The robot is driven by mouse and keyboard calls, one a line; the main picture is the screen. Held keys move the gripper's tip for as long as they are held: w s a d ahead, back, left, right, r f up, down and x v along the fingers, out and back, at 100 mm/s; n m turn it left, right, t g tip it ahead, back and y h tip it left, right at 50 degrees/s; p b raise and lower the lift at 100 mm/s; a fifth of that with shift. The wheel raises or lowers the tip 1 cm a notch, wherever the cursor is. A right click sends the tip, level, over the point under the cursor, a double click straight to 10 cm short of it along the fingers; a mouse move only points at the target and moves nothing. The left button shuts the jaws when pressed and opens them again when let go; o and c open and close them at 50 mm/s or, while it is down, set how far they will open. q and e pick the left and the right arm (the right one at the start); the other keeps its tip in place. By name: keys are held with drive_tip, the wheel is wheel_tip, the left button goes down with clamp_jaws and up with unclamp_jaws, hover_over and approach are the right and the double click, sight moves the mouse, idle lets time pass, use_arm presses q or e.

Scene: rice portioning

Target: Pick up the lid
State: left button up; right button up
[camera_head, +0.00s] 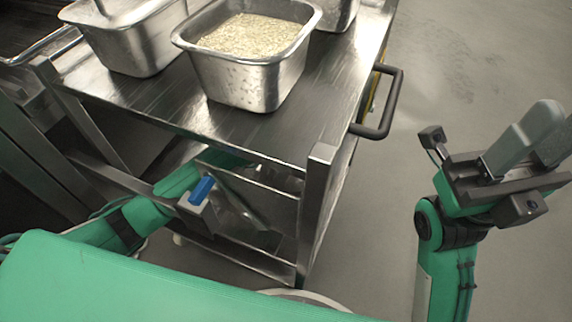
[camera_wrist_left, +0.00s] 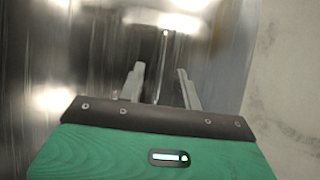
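No lid can be made out for certain. A tilted, shiny metal sheet (camera_head: 243,208) shows below the cart's top, close by my left gripper; I cannot tell whether it is the lid. My left arm reaches in low beside the cart, and its gripper is partly hidden in the head view. In the left wrist view the left gripper's (camera_wrist_left: 160,85) two fingers stand apart, with a thin bright edge between or beyond them; contact cannot be told. My right gripper (camera_head: 540,125) is raised at the right, its fingers apart and empty, away from the cart.
A metal pan of rice (camera_head: 248,83) stands on the steel cart (camera_head: 180,104). Another metal pan (camera_head: 138,45) stands left of it, and a third (camera_head: 338,14) is partly cut off behind. A black handle (camera_head: 386,105) sticks out at the right. Floor to the right is clear.

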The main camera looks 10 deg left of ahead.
use_arm(q)
drive_tip(key=shift+b+x, duration=0.35)
drive_tip(key=shift+x, duration=0.75)
clamp_jaws()
drive_tip(key=shift+r, duration=0.2)
